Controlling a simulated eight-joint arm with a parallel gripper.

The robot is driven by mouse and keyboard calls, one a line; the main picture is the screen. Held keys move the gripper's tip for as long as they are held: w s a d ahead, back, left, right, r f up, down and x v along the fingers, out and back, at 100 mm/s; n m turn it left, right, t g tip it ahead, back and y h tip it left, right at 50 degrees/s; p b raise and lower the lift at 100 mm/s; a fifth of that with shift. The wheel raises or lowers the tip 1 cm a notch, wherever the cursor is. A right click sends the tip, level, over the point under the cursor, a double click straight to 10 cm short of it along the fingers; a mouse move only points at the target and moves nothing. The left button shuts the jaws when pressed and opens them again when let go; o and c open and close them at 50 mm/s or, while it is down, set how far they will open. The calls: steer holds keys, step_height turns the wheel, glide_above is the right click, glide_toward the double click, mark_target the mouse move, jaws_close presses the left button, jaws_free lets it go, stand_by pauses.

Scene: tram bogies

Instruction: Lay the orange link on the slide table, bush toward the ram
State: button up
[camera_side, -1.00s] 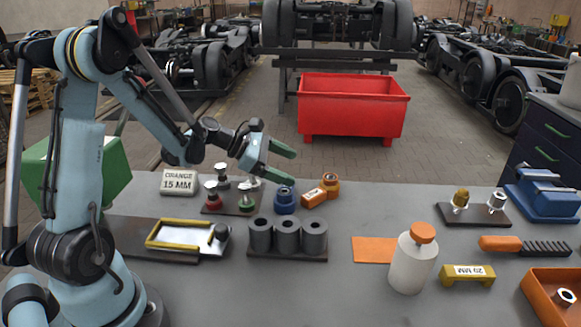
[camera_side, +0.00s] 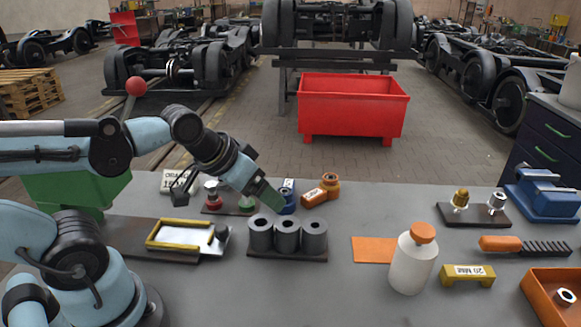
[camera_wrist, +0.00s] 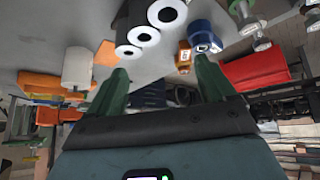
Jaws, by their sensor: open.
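The orange link (camera_side: 321,190) lies on the bench behind the grey rollers, its round bush end at the right and a pale label on its body. It also shows in the wrist view (camera_wrist: 183,56). My gripper (camera_side: 270,198) is low, pointing down to the right, left of the orange link and apart from it. In the wrist view my gripper (camera_wrist: 163,82) has its green fingers spread with nothing held between them. The likely slide table, a silver plate with a yellow frame (camera_side: 180,234), sits at front left. A dark knob (camera_side: 221,232) at its right end may be the ram.
A blue link (camera_side: 288,190) stands beside my fingertips, partly hidden. Three grey rollers (camera_side: 287,235) stand close in front. A white bottle (camera_side: 412,265), orange mat (camera_side: 372,250) and yellow block (camera_side: 467,275) are at right. Bench right of the orange link is clear.

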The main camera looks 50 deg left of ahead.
steer(key=shift+o, duration=0.3)
steer(key=shift+s+m, duration=0.2)
steer(key=shift+m, duration=0.2)
steer(key=shift+w, duration=0.1)
